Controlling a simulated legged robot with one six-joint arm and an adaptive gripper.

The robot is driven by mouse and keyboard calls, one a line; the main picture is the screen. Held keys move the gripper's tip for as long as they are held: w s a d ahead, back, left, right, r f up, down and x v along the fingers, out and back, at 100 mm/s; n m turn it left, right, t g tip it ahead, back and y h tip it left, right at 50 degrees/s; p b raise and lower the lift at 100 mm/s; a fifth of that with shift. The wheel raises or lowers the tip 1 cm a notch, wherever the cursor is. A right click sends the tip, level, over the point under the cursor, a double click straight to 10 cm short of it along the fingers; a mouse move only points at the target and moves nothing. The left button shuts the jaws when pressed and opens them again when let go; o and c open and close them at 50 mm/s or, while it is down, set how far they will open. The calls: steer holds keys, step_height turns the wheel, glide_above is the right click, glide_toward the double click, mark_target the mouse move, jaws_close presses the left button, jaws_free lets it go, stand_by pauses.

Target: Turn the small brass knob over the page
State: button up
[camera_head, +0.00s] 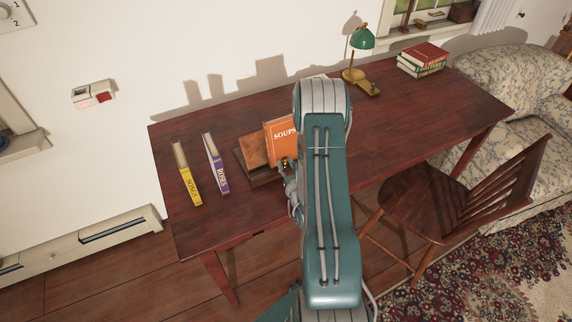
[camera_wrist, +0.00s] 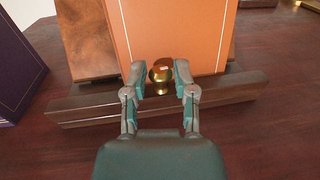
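The small brass knob (camera_wrist: 161,76) sits between my fingertips in the wrist view, low in front of the orange book. My gripper (camera_wrist: 160,74) has one finger on each side of it; the fingers lean inward and appear to touch its sides. The orange book (camera_wrist: 180,35) stands upright against a wooden stand (camera_wrist: 85,45). Its cover reads "SOUPS" where the book shows in the head view (camera_head: 281,139). A dark wooden ledge (camera_wrist: 225,88) runs along the stand's foot. My arm hides part of the book in the head view, and the fingers cover the knob's sides.
The stand is on a dark red desk (camera_head: 410,120). A yellow book (camera_head: 187,177) and a purple book (camera_head: 216,165) are left of it. A green lamp (camera_head: 362,40) and stacked books (camera_head: 423,56) are toward the back right. A wooden chair (camera_head: 440,200) is in front.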

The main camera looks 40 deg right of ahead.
steer(key=shift+o, duration=0.6)
steer(key=shift+s+a, duration=0.1)
steer(key=shift+s, duration=0.25)
steer(key=v, duration=1.1)
steer(key=shift+a+f, duration=0.1)
